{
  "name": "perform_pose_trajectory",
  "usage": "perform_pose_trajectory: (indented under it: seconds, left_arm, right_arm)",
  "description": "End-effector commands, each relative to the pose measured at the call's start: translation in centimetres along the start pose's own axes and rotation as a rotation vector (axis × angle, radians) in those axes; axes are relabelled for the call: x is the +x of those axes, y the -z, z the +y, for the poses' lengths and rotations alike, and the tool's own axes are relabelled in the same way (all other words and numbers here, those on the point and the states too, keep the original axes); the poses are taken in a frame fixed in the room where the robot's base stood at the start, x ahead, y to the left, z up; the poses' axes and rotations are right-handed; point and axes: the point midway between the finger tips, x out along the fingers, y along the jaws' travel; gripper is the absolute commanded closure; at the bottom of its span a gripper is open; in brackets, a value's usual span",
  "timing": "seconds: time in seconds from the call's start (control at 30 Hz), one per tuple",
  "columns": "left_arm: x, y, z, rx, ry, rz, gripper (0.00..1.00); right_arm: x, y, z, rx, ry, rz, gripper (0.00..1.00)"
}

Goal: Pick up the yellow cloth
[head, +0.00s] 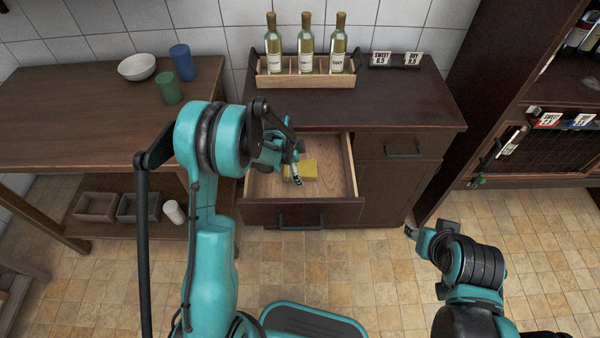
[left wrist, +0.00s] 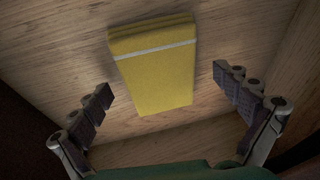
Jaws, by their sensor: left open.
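The yellow cloth (head: 309,170) lies folded on the wooden floor of the open drawer (head: 341,178). In the left wrist view the cloth (left wrist: 158,75) shows whole, with a pale stripe across it. My left gripper (head: 297,181) is over the drawer and hides part of the cloth in the head view. In the left wrist view its two fingers (left wrist: 165,88) are spread wide, one to each side of the cloth, with nothing between them. My right gripper (head: 411,231) is at the lower right, away from the drawer; its fingers are too small to judge.
A wooden carrier with several bottles (head: 305,78) stands on the cabinet top (head: 408,108). The drawer's walls and front (head: 290,213) surround the cloth. A wooden table (head: 70,110) with a bowl (head: 137,67) and two cups stands left. A dark rack (head: 555,145) stands right.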

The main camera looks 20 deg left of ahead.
Motion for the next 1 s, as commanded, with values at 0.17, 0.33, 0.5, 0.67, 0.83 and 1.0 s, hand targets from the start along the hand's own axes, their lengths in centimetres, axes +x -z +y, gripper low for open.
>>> perform_pose_trajectory:
  seconds: [0.17, 0.33, 0.5, 0.67, 0.83, 1.0]
  left_arm:
    - [0.1, 0.0, 0.0, 0.0, 0.0, 0.0, 0.0]
    - [0.1, 0.0, 0.0, 0.0, 0.0, 0.0, 0.34]
    - [0.1, 0.0, 0.0, -0.001, 0.0, 0.0, 0.54]
    - [0.1, 0.0, 0.0, 0.0, 0.0, 0.0, 0.54]
    - [-0.3, 0.1, -0.1, -0.001, 0.0, 0.0, 0.54]
    - [-2.2, 0.6, -0.3, 0.0, 0.0, 0.0, 0.54]
  right_arm:
    - [0.0, 0.0, 0.0, 0.0, 0.0, 0.0, 0.6]
    - [0.0, 0.0, 0.0, 0.0, 0.0, 0.0, 0.6]
    - [0.0, 0.0, 0.0, 0.0, 0.0, 0.0, 0.6]
    - [0.0, 0.0, 0.0, 0.0, 0.0, 0.0, 0.6]
    - [-0.2, 0.1, 0.0, 0.0, 0.0, 0.0, 0.6]
    - [-0.8, 0.6, 0.0, 0.0, 0.0, 0.0, 0.6]
